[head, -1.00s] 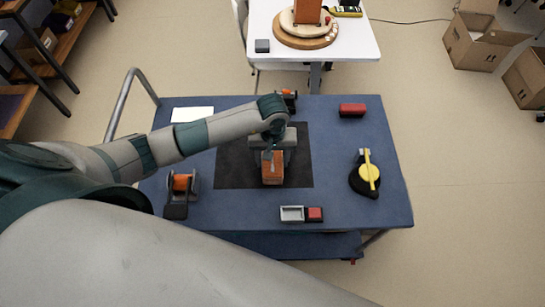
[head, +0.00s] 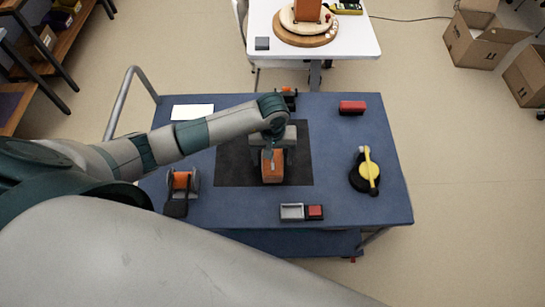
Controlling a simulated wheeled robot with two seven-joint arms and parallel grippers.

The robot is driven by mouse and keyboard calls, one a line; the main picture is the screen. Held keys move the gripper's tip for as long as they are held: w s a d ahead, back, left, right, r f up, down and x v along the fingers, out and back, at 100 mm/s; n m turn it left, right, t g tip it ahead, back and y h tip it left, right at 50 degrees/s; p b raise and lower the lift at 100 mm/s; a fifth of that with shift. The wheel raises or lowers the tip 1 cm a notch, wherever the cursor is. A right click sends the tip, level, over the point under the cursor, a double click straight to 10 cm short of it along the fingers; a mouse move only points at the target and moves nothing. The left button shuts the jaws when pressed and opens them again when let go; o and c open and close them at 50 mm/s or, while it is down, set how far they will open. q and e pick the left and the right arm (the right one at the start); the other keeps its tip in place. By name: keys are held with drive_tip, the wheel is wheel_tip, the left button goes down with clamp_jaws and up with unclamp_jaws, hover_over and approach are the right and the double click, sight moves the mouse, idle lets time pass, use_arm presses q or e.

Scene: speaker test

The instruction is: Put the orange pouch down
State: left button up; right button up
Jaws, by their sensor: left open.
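The orange pouch (head: 272,167) is on the black mat (head: 232,165) on the blue cart top, right at my left gripper (head: 272,153). The left gripper points down over the pouch and is open, with its fingers by the pouch. The gripper and wrist hide the pouch's far part, and whether the fingers touch it I cannot tell. My right gripper is not in view.
On the blue cart (head: 340,140) stand a red box (head: 352,107), a black and yellow tool (head: 366,172), a small grey tray (head: 291,212) beside a red block (head: 315,212), an orange and black dispenser (head: 180,188) and white paper (head: 192,112). A white table (head: 355,42) stands beyond.

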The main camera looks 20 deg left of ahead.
use_arm(q)
drive_tip(key=shift+r+b, duration=0.35)
drive_tip(key=shift+r, duration=0.2)
wheel_tip(320, 180, up, 11)
drive_tip(key=b, duration=0.4)
idle(0.4)
